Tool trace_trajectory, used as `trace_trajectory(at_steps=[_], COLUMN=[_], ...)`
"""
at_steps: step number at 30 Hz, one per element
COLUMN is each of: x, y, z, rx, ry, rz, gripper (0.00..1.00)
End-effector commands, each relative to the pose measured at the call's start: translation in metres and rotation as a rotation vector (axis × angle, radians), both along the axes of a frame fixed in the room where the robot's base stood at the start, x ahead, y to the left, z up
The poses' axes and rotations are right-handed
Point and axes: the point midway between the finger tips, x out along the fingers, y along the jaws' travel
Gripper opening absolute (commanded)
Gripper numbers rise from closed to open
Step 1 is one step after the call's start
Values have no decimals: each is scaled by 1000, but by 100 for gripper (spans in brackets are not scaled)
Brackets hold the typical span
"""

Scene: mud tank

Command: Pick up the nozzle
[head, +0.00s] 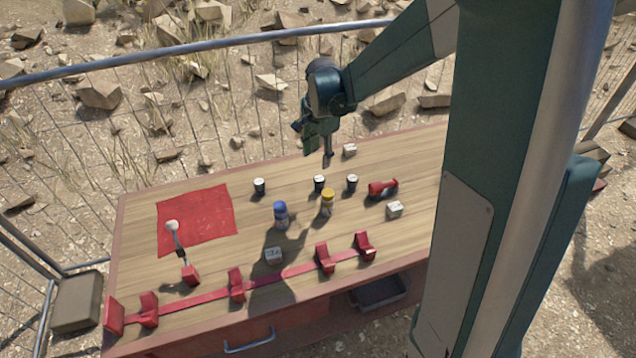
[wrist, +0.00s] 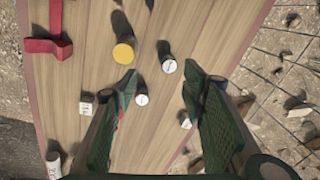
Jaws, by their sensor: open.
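The nozzle (head: 382,188), a red piece with a dark end, lies on its side on the right part of the wooden table. In the wrist view it is mostly hidden behind the left finger, with only a bit of red (wrist: 121,121) showing. My gripper (head: 327,154) is above the table, to the left of and behind the nozzle in the head view, not touching it. In the wrist view my gripper (wrist: 159,76) is open, its two green fingers wide apart with nothing held.
A yellow-topped can (head: 327,203), a blue-topped can (head: 281,214) and black canisters with white lids (head: 352,183) stand nearby. White cubes (head: 394,209) lie near the nozzle. A red rail with brackets (head: 325,258) runs along the front; a red mat (head: 208,204) lies left.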

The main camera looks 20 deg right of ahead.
Motion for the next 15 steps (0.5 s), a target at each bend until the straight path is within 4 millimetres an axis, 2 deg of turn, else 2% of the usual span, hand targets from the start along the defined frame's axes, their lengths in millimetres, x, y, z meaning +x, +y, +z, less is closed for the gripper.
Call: trace_trajectory(at_steps=[9, 15], x=[34, 48], y=[-11, -17], z=[-51, -80], rx=[18, 24], ry=[61, 96], rz=[-158, -244], gripper=[42, 42])
